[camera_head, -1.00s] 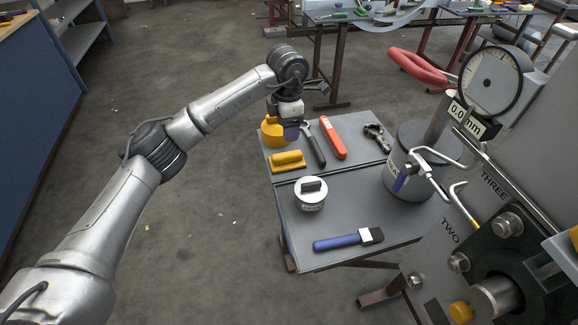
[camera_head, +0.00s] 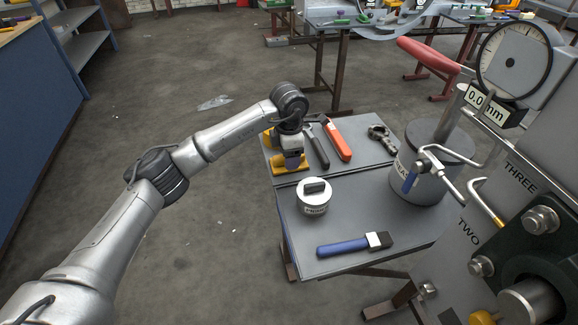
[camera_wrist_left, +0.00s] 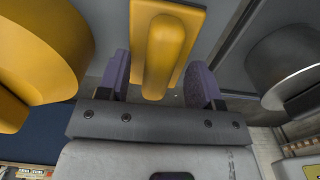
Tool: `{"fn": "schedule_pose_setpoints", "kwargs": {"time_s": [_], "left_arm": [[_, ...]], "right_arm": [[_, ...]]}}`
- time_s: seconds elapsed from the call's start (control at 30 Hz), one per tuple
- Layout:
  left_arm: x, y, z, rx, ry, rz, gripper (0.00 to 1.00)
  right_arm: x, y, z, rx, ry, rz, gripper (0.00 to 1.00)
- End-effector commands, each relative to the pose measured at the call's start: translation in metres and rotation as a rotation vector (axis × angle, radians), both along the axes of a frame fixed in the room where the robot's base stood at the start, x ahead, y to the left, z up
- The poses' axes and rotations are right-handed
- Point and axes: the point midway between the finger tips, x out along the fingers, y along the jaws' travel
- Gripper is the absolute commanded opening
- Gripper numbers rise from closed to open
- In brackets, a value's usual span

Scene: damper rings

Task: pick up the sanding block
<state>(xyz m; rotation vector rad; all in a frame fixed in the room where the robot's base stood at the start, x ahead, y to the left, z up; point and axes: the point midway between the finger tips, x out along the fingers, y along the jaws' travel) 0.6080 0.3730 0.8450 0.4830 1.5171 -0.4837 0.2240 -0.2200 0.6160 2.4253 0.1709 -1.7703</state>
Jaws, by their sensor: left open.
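The yellow sanding block (camera_head: 279,170) lies on the small grey table, partly hidden under my left gripper in the head view. In the left wrist view the sanding block (camera_wrist_left: 165,50) shows as a flat yellow base with a raised rounded grip. My left gripper (camera_head: 291,164) is just above the block, pointing down. In the left wrist view the purple fingers of my left gripper (camera_wrist_left: 160,82) stand apart, one on each side of the grip. The block is not clamped. My right gripper is not in view.
A yellow rounded object (camera_wrist_left: 40,50) is close on the left in the wrist view. On the table are a wrench (camera_head: 316,147), an orange-red tool (camera_head: 337,139), a white-topped tin (camera_head: 314,197) and a blue-handled tool (camera_head: 345,247). A grey drum (camera_head: 428,165) stands at right.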

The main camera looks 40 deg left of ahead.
Motion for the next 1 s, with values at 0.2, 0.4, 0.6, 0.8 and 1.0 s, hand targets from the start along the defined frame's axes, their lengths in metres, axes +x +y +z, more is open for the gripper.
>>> {"fn": "schedule_pose_setpoints", "kwargs": {"time_s": [0.2, 0.4, 0.6, 0.8, 1.0], "left_arm": [[0.0001, 0.0001, -0.0062, -0.001, -0.001, 0.000, 0.60], [0.0000, 0.0000, -0.0061, -0.001, -0.001, 0.000, 0.48], [0.0001, 0.0001, -0.0061, -0.001, -0.001, 0.000, 0.29], [0.0000, 0.0001, -0.0060, -0.001, -0.001, 0.000, 0.10], [0.0001, 0.0002, -0.0057, -0.001, -0.001, 0.000, 0.04]], "right_arm": [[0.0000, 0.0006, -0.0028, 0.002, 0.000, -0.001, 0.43], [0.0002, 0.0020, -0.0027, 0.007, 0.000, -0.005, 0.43], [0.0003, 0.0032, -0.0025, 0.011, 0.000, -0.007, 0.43], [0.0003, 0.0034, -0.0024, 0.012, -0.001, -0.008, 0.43], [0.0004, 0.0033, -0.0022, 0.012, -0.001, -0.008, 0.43]]}}
